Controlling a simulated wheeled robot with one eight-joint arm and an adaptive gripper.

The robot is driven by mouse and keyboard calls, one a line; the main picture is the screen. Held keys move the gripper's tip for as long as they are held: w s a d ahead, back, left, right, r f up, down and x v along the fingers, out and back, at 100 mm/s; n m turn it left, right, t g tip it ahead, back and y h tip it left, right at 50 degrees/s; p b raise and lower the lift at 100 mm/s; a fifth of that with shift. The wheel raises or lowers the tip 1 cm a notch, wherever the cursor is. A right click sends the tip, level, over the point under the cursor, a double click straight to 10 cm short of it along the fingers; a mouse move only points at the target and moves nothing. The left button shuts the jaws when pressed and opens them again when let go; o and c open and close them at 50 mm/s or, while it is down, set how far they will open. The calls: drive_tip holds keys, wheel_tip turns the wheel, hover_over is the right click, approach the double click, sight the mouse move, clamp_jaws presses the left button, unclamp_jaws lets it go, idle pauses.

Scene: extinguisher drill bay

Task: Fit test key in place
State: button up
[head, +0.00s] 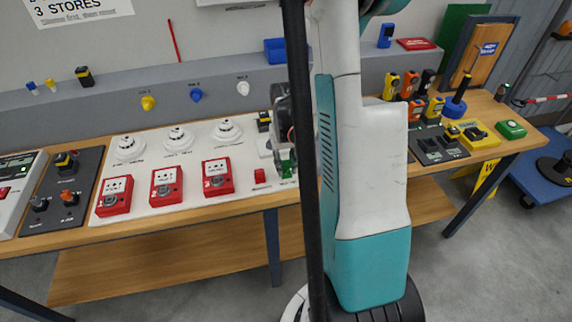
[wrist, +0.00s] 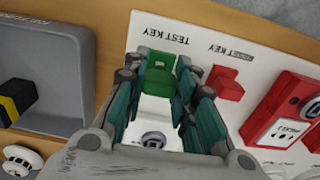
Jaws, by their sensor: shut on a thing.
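The green test key (wrist: 158,75) is between my fingertips in the wrist view, beside the printed words TEST KEY on the white panel. My gripper (wrist: 160,88) is shut on it. In the head view my gripper (head: 285,158) is low over the right end of the white panel, and the green key (head: 287,170) shows just below it, partly hidden by my arm and a dark pole. I cannot tell whether the key touches the panel. A round silver fitting (wrist: 153,139) on a white piece shows between my finger bases in the wrist view.
A red reset key (wrist: 226,83) lies close beside my fingers on the panel. Red call points (head: 217,177) and white detectors (head: 226,130) stand to the left in the head view. A grey tray (wrist: 45,80) with a black and yellow object is on the other side.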

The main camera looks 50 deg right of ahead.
drive_tip(key=shift+r+p, duration=1.05)
drive_tip(key=shift+r, duration=0.75)
